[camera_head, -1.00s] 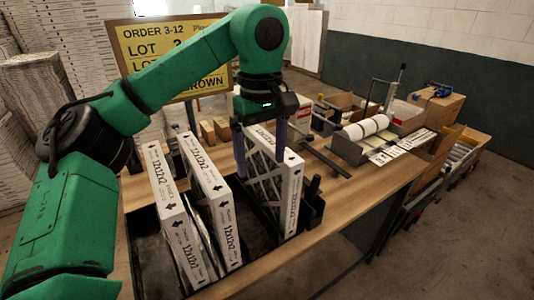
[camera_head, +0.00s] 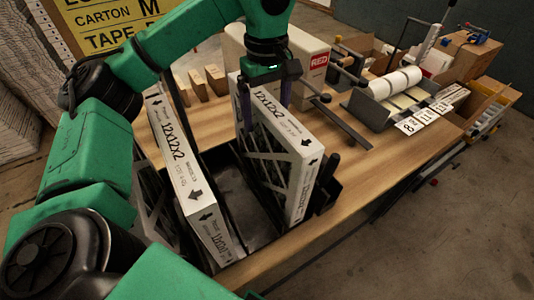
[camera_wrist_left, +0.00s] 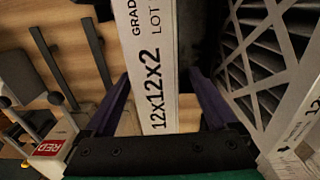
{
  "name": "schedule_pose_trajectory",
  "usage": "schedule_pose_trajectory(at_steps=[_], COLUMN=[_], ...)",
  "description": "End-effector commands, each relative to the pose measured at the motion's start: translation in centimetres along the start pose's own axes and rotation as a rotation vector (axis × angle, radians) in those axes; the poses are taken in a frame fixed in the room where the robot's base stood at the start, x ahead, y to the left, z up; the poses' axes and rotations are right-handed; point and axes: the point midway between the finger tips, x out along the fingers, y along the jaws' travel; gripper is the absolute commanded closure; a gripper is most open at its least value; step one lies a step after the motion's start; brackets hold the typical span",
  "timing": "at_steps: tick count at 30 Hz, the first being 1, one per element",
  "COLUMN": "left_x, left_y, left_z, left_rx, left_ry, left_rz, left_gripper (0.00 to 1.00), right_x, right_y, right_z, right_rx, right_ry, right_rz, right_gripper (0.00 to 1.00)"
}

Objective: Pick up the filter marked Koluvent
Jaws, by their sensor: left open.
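A white-edged boxed filter (camera_head: 285,122), marked 12x12x2, stands upright at the right of the dark rack. My left gripper (camera_head: 264,100) is open over its top edge, one finger on each side. In the left wrist view, the filter's printed edge (camera_wrist_left: 150,55) runs between the two open fingers (camera_wrist_left: 158,88), with gaps beside it. Another upright filter (camera_head: 178,150), also marked 12x12x2, stands to the left, partly behind my arm. I cannot read the name Koluvent on either. My right gripper is not in view.
The dark rack (camera_head: 240,200) has open room between the filters. A white box with a red label (camera_head: 310,62) stands behind the gripper. A label roll holder (camera_head: 385,100) is at the right. Wooden blocks (camera_head: 215,78) stand behind. The table's front right is clear.

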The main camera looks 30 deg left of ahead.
Motion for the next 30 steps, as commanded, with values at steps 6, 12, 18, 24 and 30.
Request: schedule_pose_trajectory(at_steps=[6, 12, 18, 24, 30], left_x=[3.5, 4.7, 4.7, 4.7, 4.6], left_y=[0.1, 0.2, 0.2, 0.2, 0.2], left_z=[-0.1, -0.1, -0.1, -0.1, -0.1], left_rx=[0.0, 0.0, 0.0, 0.0, 0.0], left_ry=[0.0, 0.001, 0.001, 0.0, 0.0], left_rz=[-0.005, 0.0, 0.0, 0.0, 0.0], left_gripper=[0.09, 0.09, 0.58, 1.0, 1.0], right_x=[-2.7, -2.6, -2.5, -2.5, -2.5], right_y=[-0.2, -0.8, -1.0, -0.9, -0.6], right_z=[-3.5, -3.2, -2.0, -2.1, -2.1], right_rx=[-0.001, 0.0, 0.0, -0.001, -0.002], right_ry=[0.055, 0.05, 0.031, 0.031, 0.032], right_rz=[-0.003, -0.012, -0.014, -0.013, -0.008], right_gripper=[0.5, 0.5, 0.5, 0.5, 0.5])
